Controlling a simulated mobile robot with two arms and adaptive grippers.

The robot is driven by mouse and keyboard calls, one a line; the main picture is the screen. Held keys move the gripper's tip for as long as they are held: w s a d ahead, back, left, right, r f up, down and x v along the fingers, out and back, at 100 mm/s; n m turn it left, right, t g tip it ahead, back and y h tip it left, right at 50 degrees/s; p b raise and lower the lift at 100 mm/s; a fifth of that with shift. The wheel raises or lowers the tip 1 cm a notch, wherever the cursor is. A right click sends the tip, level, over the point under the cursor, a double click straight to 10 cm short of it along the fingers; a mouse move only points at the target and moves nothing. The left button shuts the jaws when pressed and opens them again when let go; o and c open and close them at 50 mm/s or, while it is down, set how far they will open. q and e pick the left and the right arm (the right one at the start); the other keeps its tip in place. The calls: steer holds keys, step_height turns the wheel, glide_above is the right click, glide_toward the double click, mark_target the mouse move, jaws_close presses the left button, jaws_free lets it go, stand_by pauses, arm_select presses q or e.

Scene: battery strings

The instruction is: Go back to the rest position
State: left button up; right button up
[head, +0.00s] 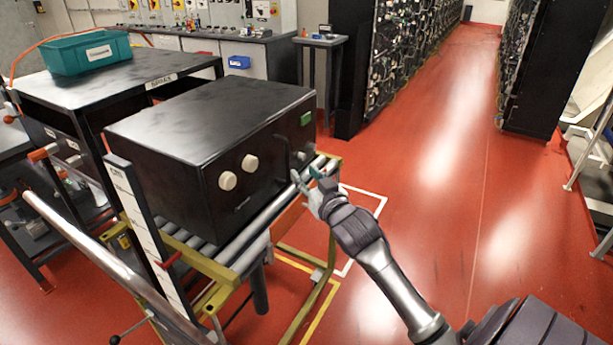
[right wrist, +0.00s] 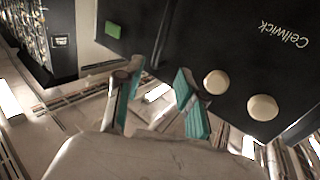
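My right gripper (head: 307,184) is at the front right of a large black battery box (head: 205,120), beside its front face. Its two teal-padded fingers also show in the right wrist view (right wrist: 158,92). They stand apart with no object clearly held between them. The box rests on a roller cart with a yellow frame (head: 318,280). Its front has two cream round knobs, a dark upright handle (head: 283,165) and a green patch. The box (right wrist: 235,60) fills the upper right of the right wrist view. My left gripper is not in view.
A black table (head: 120,80) marked SPARE with a teal bin (head: 88,52) stands behind left. A grey rail (head: 100,255) and a white scale post (head: 150,235) stand at the cart's left. Dark battery racks (head: 545,70) line the aisle. The red floor at right is open.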

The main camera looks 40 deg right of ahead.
stand_by(0.4)
step_height(320, 180, down, 24)
steer(key=s+a+g+p, duration=0.1)
steer(key=s+g, duration=0.2)
steer(key=g, duration=0.2)
steer(key=s+a+f+n+g+y+p, duration=0.15)
steer(key=s+f, duration=0.25)
steer(key=f, duration=0.4)
steer(key=s+a+f+g+b, duration=0.1)
steer(key=s+a+f+g, duration=0.15)
steer(key=s+f, duration=0.4)
steer(key=s+a+f+n+g+y+p, duration=0.1)
steer(key=s+a+f+g, duration=0.3)
steer(key=s+f, duration=0.9)
steer(key=s+a+f+n+g, duration=0.1)
steer(key=s+a+f, duration=0.3)
steer(key=s, duration=0.7)
steer(key=s+a+f+n+g+p, duration=0.1)
steer(key=s+a+f, duration=0.3)
steer(key=s, duration=0.7)
steer(key=shift+s+a+f+g+y, duration=0.25)
steer(key=shift+f+g+y, duration=0.2)
steer(key=shift+f+g, duration=0.3)
steer(key=shift+r, duration=0.1)
